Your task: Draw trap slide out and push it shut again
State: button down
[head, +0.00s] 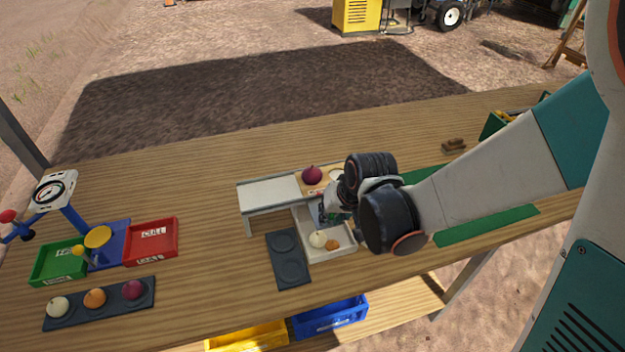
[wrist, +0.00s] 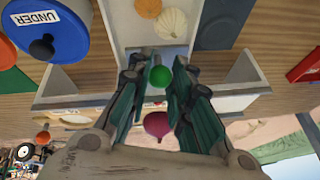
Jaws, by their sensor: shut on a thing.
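My gripper (head: 339,207) points at the middle of the low grey stand (head: 268,192). In the wrist view my gripper (wrist: 159,88) has its fingers closed in on both sides of a round green knob (wrist: 159,76), which appears to be the trap slide's handle. The slide itself is mostly hidden by the fingers, so I cannot tell how far out it is. A red onion (head: 312,175) sits on top of the stand; it also shows in the wrist view (wrist: 157,125). Below is a pale tray (head: 332,257) holding a white onion (head: 318,239) and an orange onion (head: 331,245).
A dark plate with recesses (head: 288,258) lies left of the tray. Farther left are a green bin (head: 60,264), a red bin (head: 151,241), and a dark strip (head: 118,315) with three onions. A dial scale (head: 54,189) stands behind. The wooden table between is clear.

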jog(key=shift+w+a+b, duration=0.1)
jog(key=shift+w+a, duration=0.2)
jog(key=shift+w, duration=0.8)
jog(key=shift+w+a+b, duration=0.1)
jog(key=shift+w+a, duration=0.2)
jog(key=shift+w, duration=0.75)
jog(key=shift+w+a+b, duration=0.1)
jog(key=shift+w+a, duration=0.2)
jog(key=shift+w, duration=0.8)
jog(key=c, duration=1.4)
grip_release()
jog(key=shift+o, duration=0.2)
notch_tip(320, 180, up, 6)
jog(key=p, duration=0.4)
